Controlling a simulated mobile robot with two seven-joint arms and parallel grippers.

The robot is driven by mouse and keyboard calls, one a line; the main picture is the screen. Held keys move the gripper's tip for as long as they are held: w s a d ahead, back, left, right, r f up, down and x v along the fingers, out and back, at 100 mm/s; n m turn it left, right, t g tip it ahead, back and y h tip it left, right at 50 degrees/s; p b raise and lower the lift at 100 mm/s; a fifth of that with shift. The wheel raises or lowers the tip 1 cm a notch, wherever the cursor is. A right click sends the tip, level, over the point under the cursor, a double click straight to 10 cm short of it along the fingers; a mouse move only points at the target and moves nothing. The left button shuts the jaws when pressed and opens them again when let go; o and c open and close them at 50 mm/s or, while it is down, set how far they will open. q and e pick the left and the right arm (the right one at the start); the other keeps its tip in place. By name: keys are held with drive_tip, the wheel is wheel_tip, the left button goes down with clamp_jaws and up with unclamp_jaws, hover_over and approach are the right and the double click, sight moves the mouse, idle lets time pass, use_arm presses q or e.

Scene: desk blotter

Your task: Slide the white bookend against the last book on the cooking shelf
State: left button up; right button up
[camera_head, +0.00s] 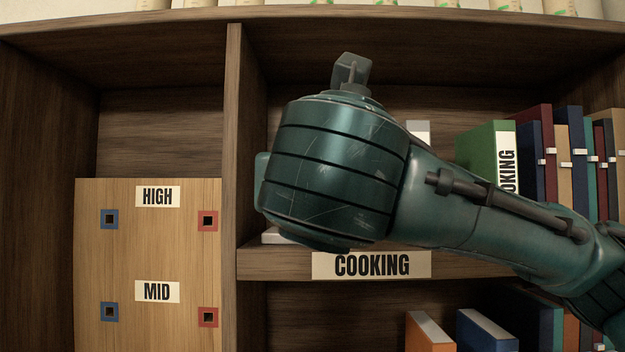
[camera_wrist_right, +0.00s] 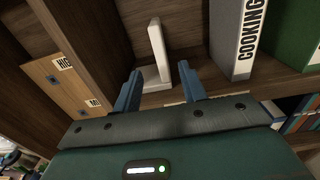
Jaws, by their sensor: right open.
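The white bookend (camera_wrist_right: 157,48) stands upright on the cooking shelf in the right wrist view, left of a grey book with a COOKING label (camera_wrist_right: 227,38). There is a gap between them. In the head view only a white edge of the bookend's base (camera_head: 271,236) shows; my right arm hides the rest. My right gripper (camera_wrist_right: 160,80) is open, its two blue fingers pointing toward the bookend, which appears between them in the picture. I cannot tell whether they touch it. The grey book (camera_head: 418,131) is mostly hidden by my arm. My left gripper is not in view.
A green book (camera_head: 485,145) and several others stand farther right. The shelf edge carries a COOKING sign (camera_head: 371,265). A vertical divider (camera_head: 233,150) bounds the shelf at left. Beyond it is a wooden panel marked HIGH and MID (camera_head: 150,240). More books stand on the shelf below.

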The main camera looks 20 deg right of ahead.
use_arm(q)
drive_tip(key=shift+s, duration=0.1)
use_arm(e)
drive_tip(key=shift+s+r, duration=0.1)
drive_tip(key=shift+s, duration=0.05)
drive_tip(key=p+x, duration=0.4)
drive_tip(key=x, duration=0.8)
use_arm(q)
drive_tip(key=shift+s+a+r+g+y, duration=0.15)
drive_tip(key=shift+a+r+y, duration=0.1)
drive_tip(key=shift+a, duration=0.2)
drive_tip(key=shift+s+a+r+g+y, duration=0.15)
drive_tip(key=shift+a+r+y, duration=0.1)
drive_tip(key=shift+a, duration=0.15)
use_arm(e)
drive_tip(key=shift+w+d, duration=0.15)
drive_tip(key=shift+w, duration=0.5)
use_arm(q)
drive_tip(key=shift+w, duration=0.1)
use_arm(e)
clamp_jaws()
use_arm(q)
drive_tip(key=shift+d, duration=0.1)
